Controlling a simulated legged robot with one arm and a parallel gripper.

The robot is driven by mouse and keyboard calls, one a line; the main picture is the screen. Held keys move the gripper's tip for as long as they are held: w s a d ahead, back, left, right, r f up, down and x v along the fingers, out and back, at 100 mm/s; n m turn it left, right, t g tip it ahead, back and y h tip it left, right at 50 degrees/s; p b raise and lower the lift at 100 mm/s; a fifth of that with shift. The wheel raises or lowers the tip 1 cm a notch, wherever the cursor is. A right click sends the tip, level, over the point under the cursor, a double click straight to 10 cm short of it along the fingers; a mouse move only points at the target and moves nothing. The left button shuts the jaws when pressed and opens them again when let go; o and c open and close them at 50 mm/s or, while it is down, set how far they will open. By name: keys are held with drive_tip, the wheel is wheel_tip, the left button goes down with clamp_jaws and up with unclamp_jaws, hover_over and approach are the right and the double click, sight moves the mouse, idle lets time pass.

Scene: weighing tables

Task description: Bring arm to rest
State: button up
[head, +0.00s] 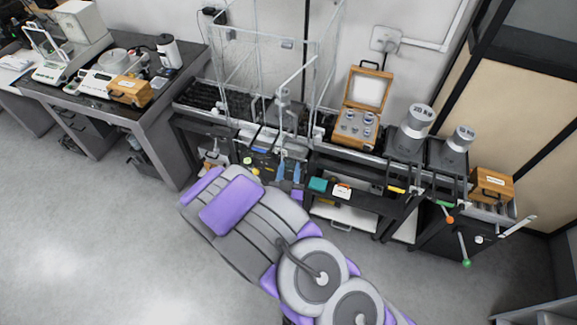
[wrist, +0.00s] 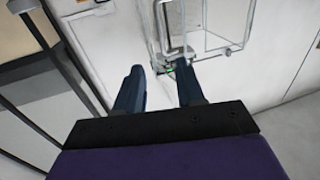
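My gripper (wrist: 160,78) shows in the wrist view with its two dark blue fingers apart and nothing between them. Beyond the fingertips is a pale wall or door with a thin metal frame (wrist: 240,30). My purple and grey arm (head: 262,220) reaches across the lower middle of the head view, over the floor in front of the tables.
The middle weighing table carries a glass balance enclosure (head: 270,60), an open wooden weight box (head: 362,110) and large metal weights (head: 412,130). A wooden box (head: 492,185) stands at the right. A left table (head: 150,112) holds balances. The grey floor (head: 90,240) at the left is clear.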

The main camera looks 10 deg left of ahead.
drive_tip(key=shift+s, duration=0.2)
idle(0.5)
drive_tip(key=w+d+f+m+g+h+b, duration=0.2)
drive_tip(key=d+f+m+g, duration=0.1)
drive_tip(key=g, duration=0.2)
drive_tip(key=s+d+r+n+g+b, duration=0.1)
drive_tip(key=s+d+r+g, duration=0.3)
drive_tip(key=s, duration=0.7)
drive_tip(key=s+d+r+g+y+b, duration=0.1)
drive_tip(key=s+d+r+g+b, duration=0.2)
drive_tip(key=s+d, duration=0.6)
drive_tip(key=s+d+r+n+g+b, duration=0.1)
drive_tip(key=s+d+r+g, duration=0.5)
drive_tip(key=s, duration=0.8)
drive_tip(key=shift+d+r+n+g+b, duration=0.3)
drive_tip(key=shift+d+r+g+b, duration=0.1)
drive_tip(key=shift+g+b, duration=0.45)
